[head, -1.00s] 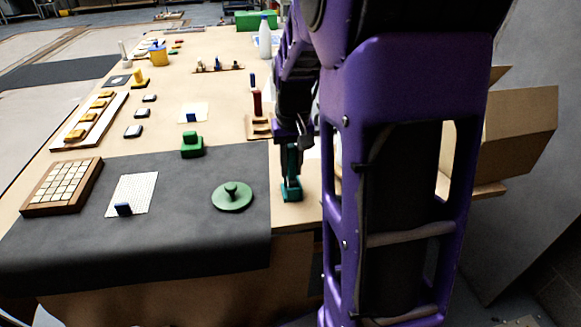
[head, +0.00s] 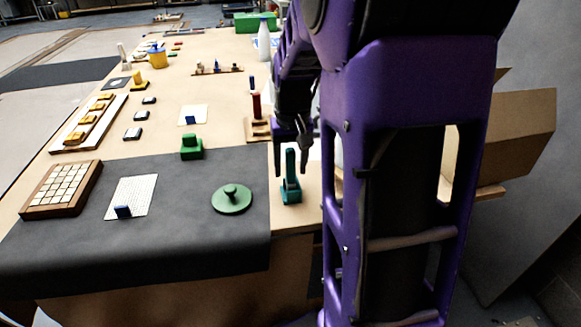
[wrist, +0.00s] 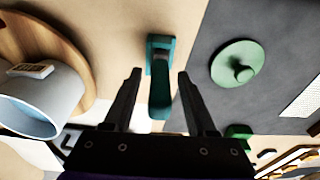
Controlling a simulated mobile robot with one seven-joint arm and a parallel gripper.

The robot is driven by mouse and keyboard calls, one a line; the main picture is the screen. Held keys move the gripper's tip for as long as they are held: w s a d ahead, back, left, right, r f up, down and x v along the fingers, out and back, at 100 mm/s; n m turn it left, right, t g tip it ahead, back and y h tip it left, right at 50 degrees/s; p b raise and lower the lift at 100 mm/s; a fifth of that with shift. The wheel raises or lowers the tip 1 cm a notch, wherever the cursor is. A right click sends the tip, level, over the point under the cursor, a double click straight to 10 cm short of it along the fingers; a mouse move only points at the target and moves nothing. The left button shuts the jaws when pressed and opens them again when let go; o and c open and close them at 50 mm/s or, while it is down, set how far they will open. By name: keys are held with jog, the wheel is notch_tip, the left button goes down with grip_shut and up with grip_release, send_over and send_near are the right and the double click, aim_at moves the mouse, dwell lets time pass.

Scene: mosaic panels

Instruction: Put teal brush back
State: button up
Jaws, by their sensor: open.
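The teal brush (head: 291,168) stands upright in a small teal holder (head: 291,194) on the bare wood right of the dark mat. In the wrist view the brush (wrist: 160,98) points toward me, between the fingers, with the holder (wrist: 161,48) beyond it. My gripper (head: 292,162) is open and just above the brush, with a finger on each side of its top. In the wrist view a clear gap shows between each finger of my gripper (wrist: 156,72) and the brush. I cannot tell whether the brush is fully down in the holder.
A dark mat (head: 80,252) lies left of the brush, with a green round knobbed lid (head: 232,199) and a green block (head: 191,148). A red-handled tool (head: 257,104) stands behind the brush. A white mug (wrist: 42,100) stands close by on a round wooden board (wrist: 40,32).

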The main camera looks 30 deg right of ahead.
aim_at(291, 185)
notch_tip(291, 185, up, 11)
jog(key=s+p, duration=0.1)
jog(key=shift+s+a+p, duration=0.15)
jog(key=shift+s+p, duration=0.05)
jog(key=shift+p, duration=0.2)
